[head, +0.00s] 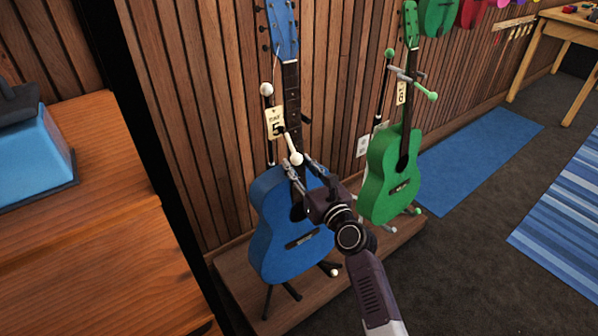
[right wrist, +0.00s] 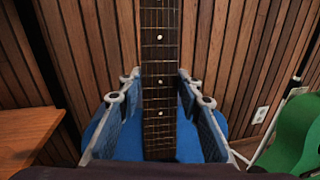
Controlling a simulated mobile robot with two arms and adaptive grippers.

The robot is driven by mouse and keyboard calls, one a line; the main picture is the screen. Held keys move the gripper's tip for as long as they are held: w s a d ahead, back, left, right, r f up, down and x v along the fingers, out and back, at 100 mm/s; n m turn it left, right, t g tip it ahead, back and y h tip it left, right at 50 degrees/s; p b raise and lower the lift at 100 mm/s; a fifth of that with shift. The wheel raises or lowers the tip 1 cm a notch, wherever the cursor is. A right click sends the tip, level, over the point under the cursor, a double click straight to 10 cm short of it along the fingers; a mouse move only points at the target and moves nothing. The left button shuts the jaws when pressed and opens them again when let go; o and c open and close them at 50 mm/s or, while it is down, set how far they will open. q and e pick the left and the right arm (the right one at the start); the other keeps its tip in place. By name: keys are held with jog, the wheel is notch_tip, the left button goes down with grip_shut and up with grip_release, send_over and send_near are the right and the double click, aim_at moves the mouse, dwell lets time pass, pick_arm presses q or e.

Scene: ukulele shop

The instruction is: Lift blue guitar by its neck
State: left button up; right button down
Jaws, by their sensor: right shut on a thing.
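The blue guitar (head: 288,225) stands upright on a stand on a low wooden platform, leaning near the slatted wall. Its neck (head: 291,95) runs up to the blue headstock (head: 283,30). My right gripper (head: 299,172) is at the lower neck, just above the body, with a finger on each side. In the right wrist view the dark fretted neck (right wrist: 159,75) passes between the two fingers (right wrist: 157,100), with the blue body (right wrist: 130,145) below. My right gripper is shut on the neck. My left gripper is in neither view.
A green guitar (head: 390,180) stands on its own stand to the right. A number tag (head: 275,122) hangs beside the blue guitar's neck. A wooden counter (head: 90,250) with a blue box (head: 35,160) is at left. The platform (head: 240,290) edge lies below; dark floor (head: 470,270) is open at right.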

notch_tip(320, 180, up, 2)
jog(key=shift+p, duration=0.4)
pick_arm(q)
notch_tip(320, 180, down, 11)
jog(key=p, duration=0.2)
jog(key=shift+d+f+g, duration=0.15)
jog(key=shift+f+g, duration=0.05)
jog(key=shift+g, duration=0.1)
pick_arm(e)
jog(key=d+v, duration=0.1)
jog(key=v, duration=0.8)
jog(key=w+d+v, duration=0.1)
jog(key=d+v, duration=0.1)
jog(key=v, duration=0.8)
jog(key=shift+w+d, duration=0.15)
jog(key=shift+d, duration=0.05)
jog(key=shift+f, duration=0.1)
jog(key=c, duration=2.1)
grip_release()
grip_shut()
